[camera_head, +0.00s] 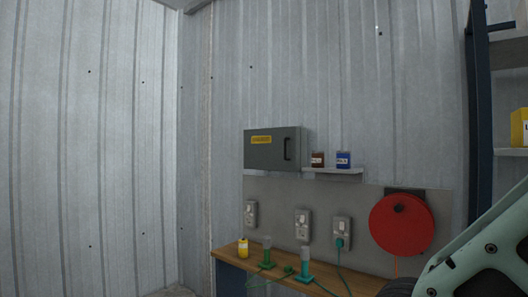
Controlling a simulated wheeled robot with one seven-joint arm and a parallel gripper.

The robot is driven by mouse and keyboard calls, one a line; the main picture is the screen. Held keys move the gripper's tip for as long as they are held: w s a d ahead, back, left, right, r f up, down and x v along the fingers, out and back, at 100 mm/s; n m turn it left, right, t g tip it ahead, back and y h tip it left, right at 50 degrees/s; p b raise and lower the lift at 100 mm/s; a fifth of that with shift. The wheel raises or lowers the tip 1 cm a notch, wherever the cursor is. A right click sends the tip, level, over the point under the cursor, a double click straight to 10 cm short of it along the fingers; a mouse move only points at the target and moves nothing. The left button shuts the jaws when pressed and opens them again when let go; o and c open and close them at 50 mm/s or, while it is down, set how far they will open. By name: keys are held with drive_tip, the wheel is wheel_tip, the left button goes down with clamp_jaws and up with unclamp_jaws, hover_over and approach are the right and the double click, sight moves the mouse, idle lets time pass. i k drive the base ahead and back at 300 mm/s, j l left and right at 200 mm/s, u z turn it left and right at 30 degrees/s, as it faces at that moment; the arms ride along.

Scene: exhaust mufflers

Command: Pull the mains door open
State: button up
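The mains door (262,150) is the front of a grey box on the corrugated wall, with a yellow label (261,140) near its top left. It looks shut. A dark vertical handle (287,149) sits near its right edge. Part of my pale green arm shows at the lower right, well to the right of the box and apart from it. My gripper is not in view.
A small shelf (335,171) with a brown tin (317,160) and a blue tin (343,160) stands just right of the box. Below are sockets (303,225), a red reel (402,224), and a wooden bench (325,284) with a yellow bottle (243,249) and green-based items. A dark rack (478,120) stands right.

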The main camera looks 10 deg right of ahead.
sight(278, 148)
drive_tip(key=i+j+z, duration=0.15)
drive_tip(key=i+j, duration=0.25)
drive_tip(key=i+j+z, duration=0.15)
drive_tip(key=i+j, duration=0.35)
drive_tip(key=i+j+z, duration=0.2)
drive_tip(key=i+j, duration=0.3)
drive_tip(key=i+j+z, duration=0.15)
drive_tip(key=i+j, duration=0.25)
drive_tip(key=j, duration=0.2)
